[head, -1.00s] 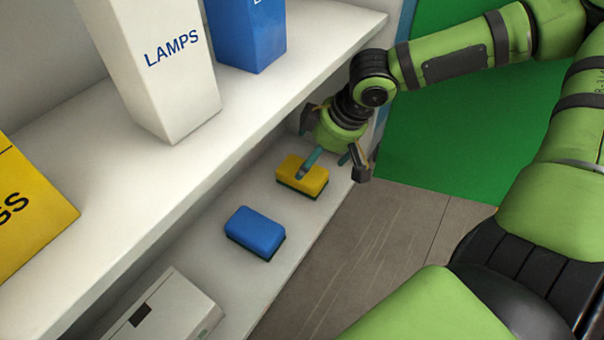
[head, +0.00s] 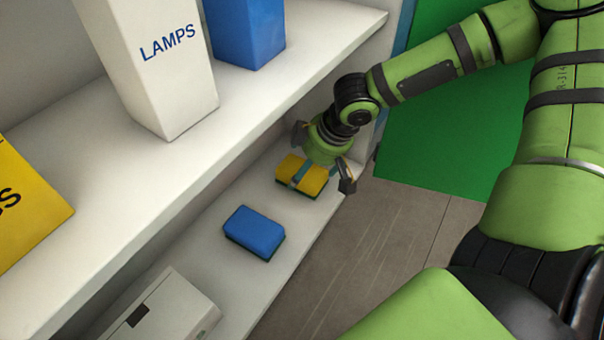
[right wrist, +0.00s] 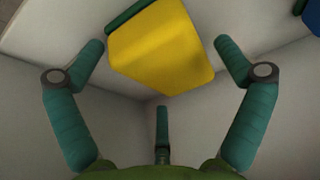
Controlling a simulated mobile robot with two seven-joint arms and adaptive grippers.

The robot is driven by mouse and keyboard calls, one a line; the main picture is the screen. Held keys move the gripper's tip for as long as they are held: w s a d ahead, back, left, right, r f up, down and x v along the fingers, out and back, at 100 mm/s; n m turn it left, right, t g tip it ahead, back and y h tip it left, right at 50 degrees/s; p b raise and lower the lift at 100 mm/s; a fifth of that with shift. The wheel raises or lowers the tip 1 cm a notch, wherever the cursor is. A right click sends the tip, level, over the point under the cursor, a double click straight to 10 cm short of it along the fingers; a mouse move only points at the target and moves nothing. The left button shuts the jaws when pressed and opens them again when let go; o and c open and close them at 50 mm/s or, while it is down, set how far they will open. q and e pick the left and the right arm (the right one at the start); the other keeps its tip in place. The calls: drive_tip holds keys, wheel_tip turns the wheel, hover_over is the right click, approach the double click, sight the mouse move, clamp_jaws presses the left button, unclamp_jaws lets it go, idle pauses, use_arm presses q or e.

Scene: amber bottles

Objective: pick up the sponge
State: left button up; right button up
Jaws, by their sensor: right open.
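A yellow sponge (head: 313,183) with a dark green underside lies on the lower shelf. It also shows large in the right wrist view (right wrist: 165,50). My right gripper (head: 318,170) is open over the yellow sponge, its teal and dark fingers spread. In the right wrist view, two fingers of my right gripper (right wrist: 160,62) stand left and right of the sponge, and a third shows below it. I see no finger closed on it. A blue sponge (head: 256,230), also with a dark green underside, lies nearer on the same shelf. My left gripper is not in view.
The upper shelf (head: 250,105) overhangs the lower shelf's left side and bears a white LAMPS box (head: 160,75), a blue box (head: 247,30) and a yellow box (head: 25,205). A white box (head: 170,310) stands at the near end of the lower shelf.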

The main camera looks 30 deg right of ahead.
drive_tip(key=shift+f, duration=0.25)
idle(0.3)
drive_tip(key=c, duration=0.8)
drive_tip(key=shift+r, duration=0.1)
